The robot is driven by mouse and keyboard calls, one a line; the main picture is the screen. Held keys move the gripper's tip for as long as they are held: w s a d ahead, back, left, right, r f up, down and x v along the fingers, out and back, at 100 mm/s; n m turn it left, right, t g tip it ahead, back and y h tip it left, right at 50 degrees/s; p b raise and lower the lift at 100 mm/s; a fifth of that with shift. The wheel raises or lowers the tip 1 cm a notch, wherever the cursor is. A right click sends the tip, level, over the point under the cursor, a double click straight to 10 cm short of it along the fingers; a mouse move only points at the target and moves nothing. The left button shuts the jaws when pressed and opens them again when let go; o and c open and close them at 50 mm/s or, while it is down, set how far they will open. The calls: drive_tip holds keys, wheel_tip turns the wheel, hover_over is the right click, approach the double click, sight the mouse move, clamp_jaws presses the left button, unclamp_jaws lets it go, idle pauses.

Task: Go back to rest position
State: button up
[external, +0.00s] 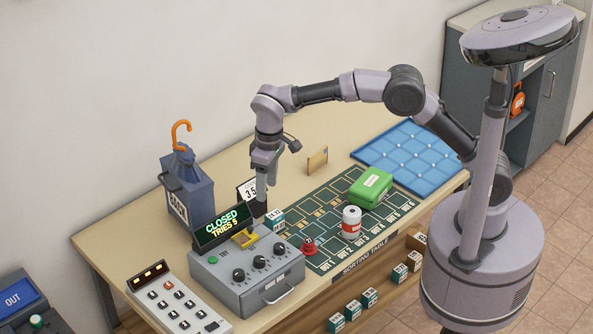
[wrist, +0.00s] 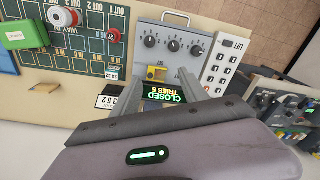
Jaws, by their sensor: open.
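My gripper (external: 262,195) is above the sorting table, just behind the grey control box (external: 246,278) and its sign reading CLOSED TRIES 5 (external: 223,222). In the wrist view my gripper (wrist: 165,84) is open, its two fingers apart on either side of the sign (wrist: 165,95). I see nothing held between the fingers. The control box has several black knobs, a yellow part (external: 245,238) on top and a front handle.
A blue padded mat (external: 408,157) lies at the right.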

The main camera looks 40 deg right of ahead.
drive_tip(key=s+d+r+m+t+y+b, duration=0.1)
drive_tip(key=s+d+m+b, duration=0.15)
drive_tip(key=d, duration=0.55)
drive_tip(key=s+d+r+m+t+b, duration=0.1)
drive_tip(key=s+d+r+b, duration=0.15)
drive_tip(key=d, duration=0.55)
drive_tip(key=s+d+r+m+t+y+b, duration=0.1)
drive_tip(key=s+d+b, duration=0.2)
drive_tip(key=d, duration=0.5)
drive_tip(key=s+d+f+m+t+b, duration=0.1)
drive_tip(key=s+d+f+m+b, duration=0.1)
drive_tip(key=s+d+f, duration=0.2)
drive_tip(key=s+d+f+m+t+b, duration=0.1)
drive_tip(key=s+d+f+m+b, duration=0.1)
drive_tip(key=s+d+f, duration=0.3)
drive_tip(key=s+d, duration=0.1)
drive_tip(key=s, duration=0.3)
drive_tip(key=shift+s+m+h+b, duration=0.3)
drive_tip(key=shift+s+m+b, duration=0.05)
drive_tip(key=shift+b, duration=0.05)
drive_tip(key=shift+f, duration=0.1)
